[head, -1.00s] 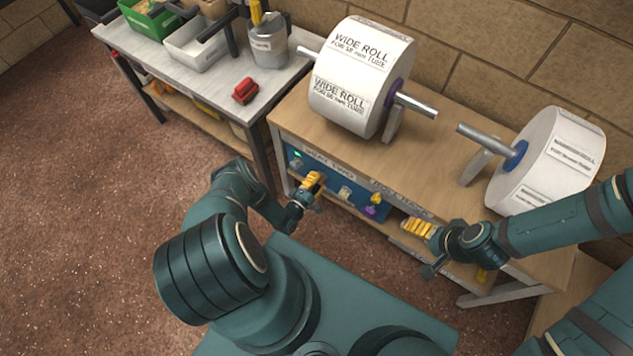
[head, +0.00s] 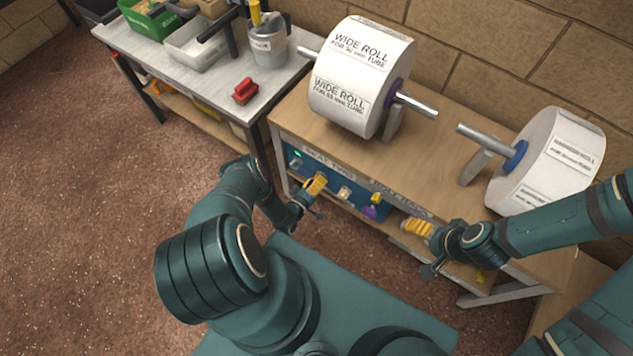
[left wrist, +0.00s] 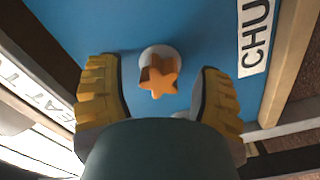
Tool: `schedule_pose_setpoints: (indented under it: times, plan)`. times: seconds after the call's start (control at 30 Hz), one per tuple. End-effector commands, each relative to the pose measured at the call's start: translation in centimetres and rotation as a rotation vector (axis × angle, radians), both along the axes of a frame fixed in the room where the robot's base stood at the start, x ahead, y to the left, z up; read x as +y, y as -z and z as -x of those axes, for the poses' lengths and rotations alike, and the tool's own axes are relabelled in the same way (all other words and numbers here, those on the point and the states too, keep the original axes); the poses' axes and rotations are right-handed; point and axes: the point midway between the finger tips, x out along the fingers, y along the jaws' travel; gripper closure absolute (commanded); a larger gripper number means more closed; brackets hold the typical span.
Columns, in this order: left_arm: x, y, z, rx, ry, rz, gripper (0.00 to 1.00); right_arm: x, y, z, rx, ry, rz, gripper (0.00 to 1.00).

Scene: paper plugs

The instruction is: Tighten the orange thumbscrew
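The orange thumbscrew (left wrist: 158,79) is star-shaped and sits on a pale round collar on the blue panel (left wrist: 190,22). My left gripper (left wrist: 160,98) is open, with one ribbed yellow finger on each side of the thumbscrew and a gap on both sides. In the head view my left gripper (head: 316,185) is at the left part of the blue panel (head: 375,210) on the bench front, and I cannot make out the thumbscrew there. My right gripper (head: 417,228) is in front of the bench, right of the panel; its finger gap is unclear.
A yellow knob (head: 376,197) and a purple knob (head: 370,211) are on the panel, right of my left gripper. Two large paper rolls, one at the left (head: 355,85) and one at the right (head: 550,160), stand on the bench. A side table (head: 215,85) holds bins and a red object.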

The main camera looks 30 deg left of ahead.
Motion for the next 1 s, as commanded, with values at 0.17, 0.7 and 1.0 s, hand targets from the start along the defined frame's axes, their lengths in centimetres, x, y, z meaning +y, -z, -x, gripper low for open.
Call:
schedule_pose_setpoints:
  times: [0.17,0.7,1.0]
  plan:
    - [0.0,0.0,0.1,0.002,0.000,0.002,0.33,0.0,0.0,0.0,0.000,0.000,0.000,0.08]
    - [0.1,0.0,1.2,0.002,0.000,0.003,0.33,0.0,-0.1,0.0,0.000,0.000,0.000,0.08]
    - [0.2,0.1,3.1,0.003,0.000,0.004,0.33,0.0,-0.3,0.0,0.000,0.000,0.000,0.08]
